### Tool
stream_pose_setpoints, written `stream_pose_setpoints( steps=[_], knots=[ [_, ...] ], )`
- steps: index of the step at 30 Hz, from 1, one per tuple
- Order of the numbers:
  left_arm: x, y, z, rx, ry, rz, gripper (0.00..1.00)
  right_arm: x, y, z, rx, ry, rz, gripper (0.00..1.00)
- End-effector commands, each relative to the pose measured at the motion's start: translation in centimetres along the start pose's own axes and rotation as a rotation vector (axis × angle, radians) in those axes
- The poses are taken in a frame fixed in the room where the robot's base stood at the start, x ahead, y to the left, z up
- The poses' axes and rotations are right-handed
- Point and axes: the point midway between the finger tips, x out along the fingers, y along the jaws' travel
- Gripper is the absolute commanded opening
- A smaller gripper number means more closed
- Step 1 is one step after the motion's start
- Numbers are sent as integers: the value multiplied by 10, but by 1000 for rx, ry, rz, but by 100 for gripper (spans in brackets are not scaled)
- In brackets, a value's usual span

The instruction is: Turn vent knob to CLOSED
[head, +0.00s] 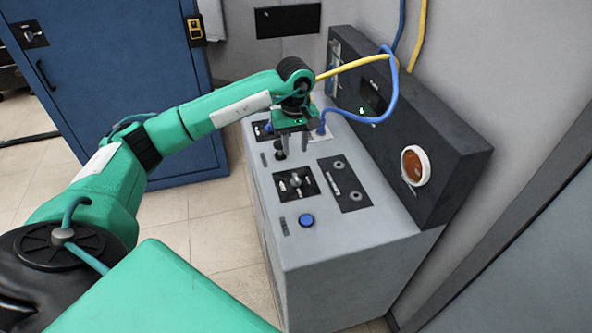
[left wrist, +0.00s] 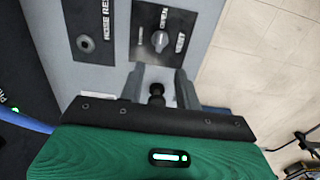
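The vent knob (head: 295,181) is a small grey knob on a black square panel on top of the grey console. It also shows in the left wrist view (left wrist: 160,40), near white lettering that includes OPEN; which mark it points at is too small to tell. My left gripper (head: 294,148) is over the console, fingers pointing down, farther back than the vent knob and apart from it. In the left wrist view its two fingers (left wrist: 159,88) are spread. A dark round-topped post (left wrist: 156,92) appears between them; contact is not visible. My right gripper is out of view.
A second black panel (head: 345,183) and a blue button (head: 306,220) sit near the vent panel. A dark upright panel (head: 440,165) with an orange round lamp (head: 412,166) backs the console. Blue (head: 388,100) and yellow (head: 350,66) hoses hang close to the gripper.

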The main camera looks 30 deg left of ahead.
Motion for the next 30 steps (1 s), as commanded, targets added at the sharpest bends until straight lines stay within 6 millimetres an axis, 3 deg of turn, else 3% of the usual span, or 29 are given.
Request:
stream_pose_setpoints(
  steps=[9, 15, 28, 30],
  knots=[
    [68, 0, 2, -1, -5, -1, 34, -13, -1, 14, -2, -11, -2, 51],
    [95, 0, 1, -1, -3, 0, 34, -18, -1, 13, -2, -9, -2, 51],
    [106, 1, 1, 0, -1, 2, 34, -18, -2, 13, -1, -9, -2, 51],
    [106, 1, 1, 0, -1, 2, 20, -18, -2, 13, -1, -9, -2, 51]
  ],
)
